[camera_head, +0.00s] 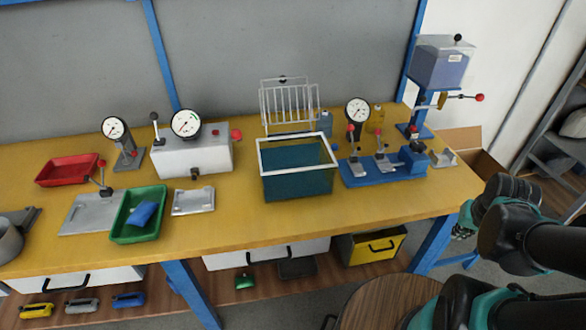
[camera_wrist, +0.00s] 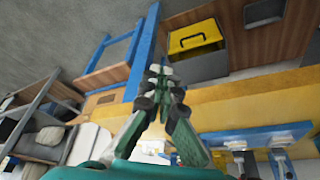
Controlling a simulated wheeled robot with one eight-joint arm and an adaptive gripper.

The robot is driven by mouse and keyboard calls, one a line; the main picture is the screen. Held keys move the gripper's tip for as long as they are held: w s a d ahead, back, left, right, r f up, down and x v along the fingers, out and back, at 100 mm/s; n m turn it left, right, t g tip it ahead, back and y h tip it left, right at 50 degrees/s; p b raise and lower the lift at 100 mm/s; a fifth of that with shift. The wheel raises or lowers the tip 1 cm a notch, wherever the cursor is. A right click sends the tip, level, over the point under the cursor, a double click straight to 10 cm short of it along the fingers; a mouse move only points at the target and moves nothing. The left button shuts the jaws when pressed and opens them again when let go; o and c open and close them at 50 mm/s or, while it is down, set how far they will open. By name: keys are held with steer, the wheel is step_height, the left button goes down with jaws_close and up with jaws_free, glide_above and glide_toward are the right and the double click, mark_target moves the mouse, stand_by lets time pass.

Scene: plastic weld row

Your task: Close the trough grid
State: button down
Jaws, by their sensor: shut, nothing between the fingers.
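The trough (camera_head: 297,183) is a dark teal open box with a white rim, standing on the yellow bench. Its grid (camera_head: 289,105) is a white wire frame standing upright at the trough's back edge, with a small black knob on top. The grid is open and the trough's inside shows. My gripper (camera_head: 463,231) is off the bench's front right corner, far to the right of the trough. In the wrist view my gripper (camera_wrist: 160,70) has its fingertips together with nothing between them. Neither trough nor grid can be made out in the wrist view.
A blue fixture with red-knobbed clamps (camera_head: 382,170) and a dial gauge (camera_head: 357,111) stand right of the trough. A grey box with a gauge (camera_head: 193,158) stands to its left. A wooden stool (camera_head: 385,302) is in front. The bench strip before the trough is clear.

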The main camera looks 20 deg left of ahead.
mark_target(291, 78)
steer(key=w+a+r+y, duration=0.1)
steer(key=w+a+r, duration=0.1)
steer(key=w+a, duration=0.1)
steer(key=w+a+r+y, duration=0.1)
steer(key=w+a, duration=0.2)
steer(key=a, duration=0.2)
steer(key=w+a+r+y, duration=0.2)
steer(key=w+a, duration=0.2)
steer(key=shift+a+r+m+g, duration=0.1)
steer(key=shift+r+m+g, duration=0.2)
steer(key=w+a+r+m+g+y, duration=0.15)
steer(key=w+a+r+y, duration=0.3)
steer(key=a, duration=0.85)
steer(key=w+a+r+g+y, duration=0.3)
steer(key=w+a+r, duration=0.3)
steer(key=a, duration=0.6)
steer(key=w+a+r+g+y, duration=0.2)
steer(key=w+a+r+y, duration=0.3)
steer(key=a, duration=0.8)
steer(key=s+a, duration=0.4)
steer(key=a, duration=0.4)
steer(key=shift+s+a+r+h, duration=0.15)
steer(key=shift+s+r+h, duration=0.1)
steer(key=shift+s+h, duration=0.15)
steer(key=shift+r+t, duration=0.1)
steer(key=shift+t, duration=0.15)
